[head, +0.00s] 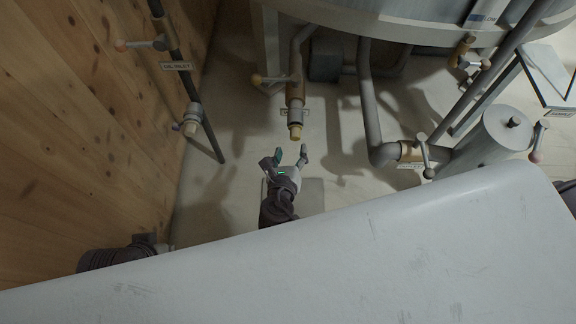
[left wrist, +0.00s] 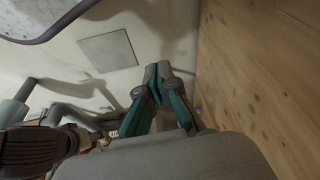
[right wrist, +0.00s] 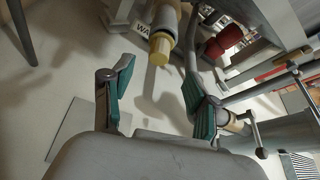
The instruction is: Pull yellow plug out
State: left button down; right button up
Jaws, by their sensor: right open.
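The yellow plug (head: 295,132) caps the lower end of a short brown and grey pipe under the tank. It also shows in the right wrist view (right wrist: 160,48), ahead of the fingertips and between their lines. My right gripper (head: 291,153) is open and empty, just below the plug and apart from it. In the right wrist view its two fingers (right wrist: 154,77) are spread wide. My left gripper (left wrist: 158,72) has its fingertips together with nothing seen between them, beside the wooden wall. Its fingers are hidden in the head view.
The wooden wall (head: 90,110) stands at the left, with a dark valved pipe (head: 177,66) along it. A curved pipe (head: 371,110) and a grey cylinder (head: 495,140) stand at the right. A large white surface (head: 380,260) covers the front. Floor around the plug is clear.

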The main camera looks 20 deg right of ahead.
aim_at(295, 138)
jog(key=b+x, duration=0.1)
jog(key=x, duration=0.4)
jog(key=shift+w+d+f, duration=0.1)
jog(key=shift+w+f, duration=0.05)
jog(key=shift+f, duration=0.05)
jog(key=shift+b+x, duration=0.45)
jog(key=shift+x, duration=0.5)
jog(key=shift+w+d+f, duration=0.1)
jog(key=shift+w, duration=0.1)
pick_arm(q)
jog(key=w+d+t+h, duration=0.1)
jog(key=w+d+t, duration=0.1)
jog(key=w, duration=0.4)
jog(key=shift+w+r+t, duration=0.3)
jog(key=shift+r+t, duration=0.1)
jog(key=shift+t, duration=0.5)
pick_arm(e)
grip_shut()
